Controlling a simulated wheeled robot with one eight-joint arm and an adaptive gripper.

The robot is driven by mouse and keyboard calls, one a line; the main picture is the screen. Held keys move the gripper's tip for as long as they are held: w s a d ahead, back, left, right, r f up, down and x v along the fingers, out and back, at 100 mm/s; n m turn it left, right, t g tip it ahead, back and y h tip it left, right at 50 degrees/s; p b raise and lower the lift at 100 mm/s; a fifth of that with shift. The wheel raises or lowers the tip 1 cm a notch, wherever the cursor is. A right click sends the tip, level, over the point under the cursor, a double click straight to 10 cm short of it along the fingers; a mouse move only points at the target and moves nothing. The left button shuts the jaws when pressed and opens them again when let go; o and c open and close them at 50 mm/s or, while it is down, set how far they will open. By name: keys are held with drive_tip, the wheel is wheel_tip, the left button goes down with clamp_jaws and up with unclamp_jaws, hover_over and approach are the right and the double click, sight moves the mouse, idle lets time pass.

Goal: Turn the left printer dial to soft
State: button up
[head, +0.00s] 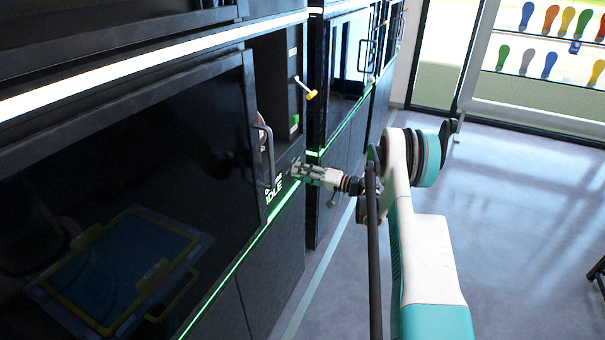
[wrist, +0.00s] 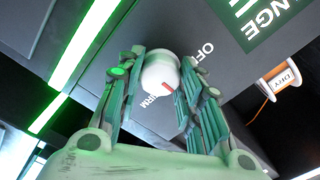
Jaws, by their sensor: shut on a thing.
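The left printer (head: 150,150) is a large black cabinet with a dark glass door and an "IDLE" display. My gripper (head: 297,169) reaches its front panel just right of that display. In the wrist view the dial (wrist: 160,72) is a round white knob with a red mark. My gripper's fingers (wrist: 158,75) are shut around the knob, one on each side. "OFF" is printed to the right of the knob, and letters ending in "IRM" lie just below it, partly hidden. The red mark points toward the lower right of the picture. No "soft" label is readable.
A yellow-tipped lever (head: 311,94) sticks out above my gripper. The door handle (head: 267,155) is close on the left. A second printer (head: 345,60) stands beyond. An orange spool labelled "DRY" (wrist: 283,82) shows in the wrist view. Open floor (head: 530,230) lies right.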

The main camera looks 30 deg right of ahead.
drive_tip(key=o, duration=1.1)
drive_tip(key=shift+c, duration=0.2)
drive_tip(key=shift+d, duration=0.1)
drive_tip(key=v, duration=1.1)
drive_tip(key=shift+s+d, duration=0.25)
drive_tip(key=shift+s, duration=0.1)
